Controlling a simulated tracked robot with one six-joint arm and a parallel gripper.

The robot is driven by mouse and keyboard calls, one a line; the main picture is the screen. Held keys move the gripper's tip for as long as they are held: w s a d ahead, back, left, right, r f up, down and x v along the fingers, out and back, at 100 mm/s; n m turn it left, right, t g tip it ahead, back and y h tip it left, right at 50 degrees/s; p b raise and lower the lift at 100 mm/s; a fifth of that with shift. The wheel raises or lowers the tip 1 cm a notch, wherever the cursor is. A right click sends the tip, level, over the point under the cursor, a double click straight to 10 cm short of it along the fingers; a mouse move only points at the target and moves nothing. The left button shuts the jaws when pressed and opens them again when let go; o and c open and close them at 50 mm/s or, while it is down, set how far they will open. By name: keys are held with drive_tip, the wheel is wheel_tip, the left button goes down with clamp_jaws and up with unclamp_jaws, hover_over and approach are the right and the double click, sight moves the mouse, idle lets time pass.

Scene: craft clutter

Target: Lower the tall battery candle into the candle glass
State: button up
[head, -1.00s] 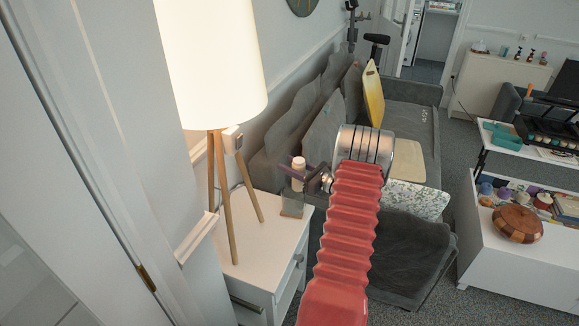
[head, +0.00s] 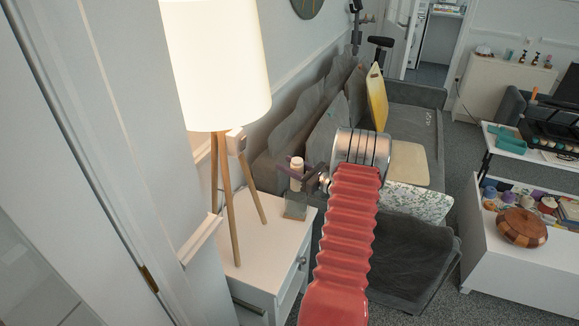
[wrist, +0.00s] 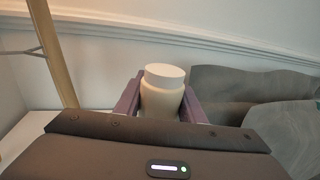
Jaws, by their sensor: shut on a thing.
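The tall battery candle (head: 296,166) is a cream cylinder with a paler, narrower top. It stands upright between the purple fingers of my gripper (head: 297,175), which is shut on it. In the wrist view the candle (wrist: 163,97) sits between the two fingers (wrist: 161,103). The candle glass (head: 295,207), clear and square-looking, stands on the white side table. The candle is above the glass in the head view. Its lower end is hidden by the fingers, so I cannot tell whether it is inside the rim. The glass is hidden in the wrist view.
A lamp with a white shade (head: 217,65) and wooden legs (head: 232,215) stands on the white side table (head: 262,255), left of the glass. A grey sofa (head: 400,240) is close on the right. The table top in front of the glass is clear.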

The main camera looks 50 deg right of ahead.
drive_tip(key=shift+f, duration=0.15)
idle(0.5)
drive_tip(key=shift+f, duration=2.95)
drive_tip(key=shift+f, duration=2.25)
idle(1.6)
drive_tip(key=o, duration=1.2)
